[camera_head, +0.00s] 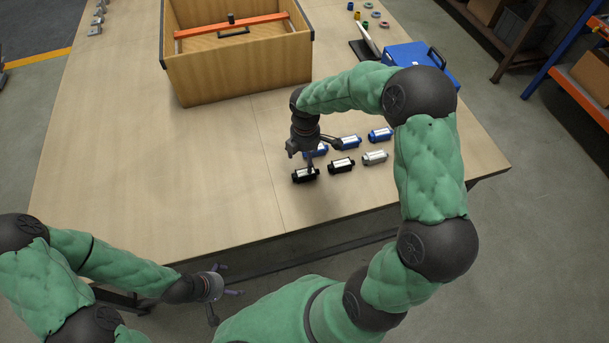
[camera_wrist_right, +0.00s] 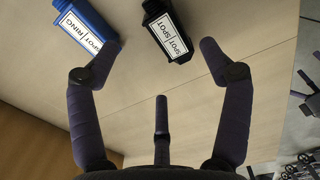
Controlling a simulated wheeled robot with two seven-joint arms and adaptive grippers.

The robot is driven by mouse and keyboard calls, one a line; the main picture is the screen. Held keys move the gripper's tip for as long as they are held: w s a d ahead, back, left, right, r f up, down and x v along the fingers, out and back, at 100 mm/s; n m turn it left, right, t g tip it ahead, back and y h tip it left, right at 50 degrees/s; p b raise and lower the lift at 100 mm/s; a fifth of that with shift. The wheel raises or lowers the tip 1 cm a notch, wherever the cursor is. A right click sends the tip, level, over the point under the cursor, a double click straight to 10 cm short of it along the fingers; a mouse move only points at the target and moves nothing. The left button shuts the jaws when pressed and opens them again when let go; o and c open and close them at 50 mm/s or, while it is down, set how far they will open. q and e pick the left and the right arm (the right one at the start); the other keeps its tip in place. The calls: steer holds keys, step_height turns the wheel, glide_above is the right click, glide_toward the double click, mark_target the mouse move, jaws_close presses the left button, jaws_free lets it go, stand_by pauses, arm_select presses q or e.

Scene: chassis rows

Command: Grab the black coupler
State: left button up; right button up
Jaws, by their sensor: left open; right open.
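Two black couplers with white labels lie on the table in the front row: the left black coupler (camera_head: 305,175) and a second black coupler (camera_head: 341,165) to its right. My right gripper (camera_head: 311,157) is open, fingers pointing down, over the left end of the rows. In the right wrist view, a black coupler (camera_wrist_right: 167,32) lies at the top, ahead of and between the spread side fingers, with nothing held. Whether any finger touches it cannot be told. My left gripper (camera_head: 220,292) is open and empty, in front of the table's front edge.
Blue couplers (camera_head: 349,142) form the row behind; one blue coupler (camera_wrist_right: 84,28) is close to a finger in the wrist view. A silver coupler (camera_head: 375,157) ends the front row. A wooden crate (camera_head: 240,80) and blue case (camera_head: 415,60) stand farther back.

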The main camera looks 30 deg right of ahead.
mark_target(304, 170)
step_height(304, 170, down, 2)
steer(key=shift+f, duration=0.15)
steer(key=f+b, duration=0.2)
steer(key=f, duration=0.2)
steer(key=shift+s+a+f+b, duration=0.2)
steer(key=shift+a+f+b, duration=0.1)
steer(key=shift+b, duration=0.1)
steer(key=shift+f, duration=0.3)
steer(key=shift+r, duration=0.1)
jaws_close()
